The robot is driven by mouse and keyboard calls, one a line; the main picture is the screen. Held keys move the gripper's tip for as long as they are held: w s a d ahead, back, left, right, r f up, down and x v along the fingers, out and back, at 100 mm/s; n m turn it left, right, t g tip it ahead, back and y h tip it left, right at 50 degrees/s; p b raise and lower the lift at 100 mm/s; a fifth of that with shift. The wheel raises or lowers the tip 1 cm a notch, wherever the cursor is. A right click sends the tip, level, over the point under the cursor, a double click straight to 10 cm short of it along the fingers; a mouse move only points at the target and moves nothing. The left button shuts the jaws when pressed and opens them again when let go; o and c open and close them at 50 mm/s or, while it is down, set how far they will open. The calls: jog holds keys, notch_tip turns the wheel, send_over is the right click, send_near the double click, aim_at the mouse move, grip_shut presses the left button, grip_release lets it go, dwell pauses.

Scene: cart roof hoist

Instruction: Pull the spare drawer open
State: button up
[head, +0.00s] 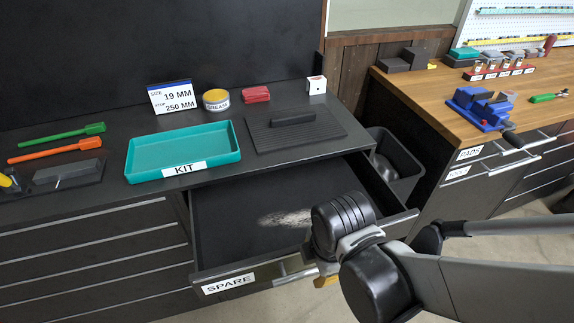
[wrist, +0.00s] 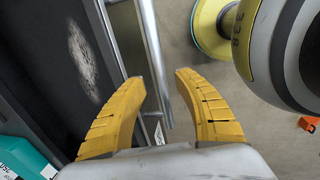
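The drawer labelled SPARE (head: 230,284) stands pulled out from under the dark counter. Its inside is dark and empty except for a pale dusty patch (head: 287,218). Its grey bar handle (wrist: 150,50) runs along the front. My gripper (wrist: 160,74) is at the right part of the drawer front, with its two yellow fingers apart. The handle bar lies between the fingers in the wrist view, with a gap showing beside it; I cannot tell how deep it sits. In the head view my wrist hides most of the gripper (head: 326,281) and the right part of the handle.
A teal KIT tray (head: 183,152), a dark ribbed plate (head: 292,133), a grease tin (head: 216,100) and a size sign (head: 172,97) stand on the counter. A dark bin (head: 400,165) is right of the drawer. A wooden bench (head: 440,92) with drawers is at right.

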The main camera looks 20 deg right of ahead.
notch_tip(320, 180, up, 10)
jog(key=s, duration=0.2)
dwell(0.3)
dwell(0.4)
jog(key=w+d+r+m+t, duration=0.1)
jog(key=w+m, duration=0.3)
jog(key=m, duration=0.5)
jog(key=w+d+r+m+t, duration=0.1)
jog(key=w+r+m+t, duration=0.2)
jog(key=m, duration=0.6)
jog(key=shift+w+r+t, duration=0.35)
jog(key=shift+w+t, duration=0.15)
jog(key=shift+w, duration=0.25)
